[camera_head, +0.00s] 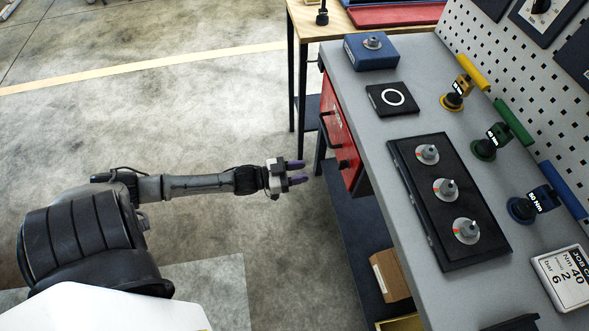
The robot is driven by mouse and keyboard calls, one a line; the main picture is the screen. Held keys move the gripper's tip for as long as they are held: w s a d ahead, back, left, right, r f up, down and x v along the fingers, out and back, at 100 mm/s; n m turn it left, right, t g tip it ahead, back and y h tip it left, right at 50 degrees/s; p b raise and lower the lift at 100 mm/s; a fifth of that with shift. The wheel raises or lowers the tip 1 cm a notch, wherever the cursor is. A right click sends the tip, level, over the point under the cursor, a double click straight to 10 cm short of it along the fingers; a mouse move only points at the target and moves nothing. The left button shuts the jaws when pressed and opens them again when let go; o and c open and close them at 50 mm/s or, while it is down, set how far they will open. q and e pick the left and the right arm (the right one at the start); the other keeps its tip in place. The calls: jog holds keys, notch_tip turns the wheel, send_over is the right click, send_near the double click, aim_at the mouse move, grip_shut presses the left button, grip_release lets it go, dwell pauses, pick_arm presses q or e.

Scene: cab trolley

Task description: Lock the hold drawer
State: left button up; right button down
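A red drawer (339,128) sits under the left edge of the grey workbench top. Its front carries a dark handle and a dark knob (343,165) near its lower end; small pale print on it is too small to read. I cannot tell for sure whether the drawer is fully shut, or how its lock stands. My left gripper (299,172) is to the left of the drawer's near end, apart from it. Its two purple-tipped fingers are parted with nothing between them. My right gripper is out of view.
The grey bench top (375,120) holds a blue box (372,60), a black plate with a white ring (392,98), a black tray (461,255) with three dials, coloured torque tools and a job card (562,280). A cardboard box (390,275) sits below. Floor at left is clear.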

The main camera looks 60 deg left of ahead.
pick_arm(q)
jog(key=shift+v, duration=0.75)
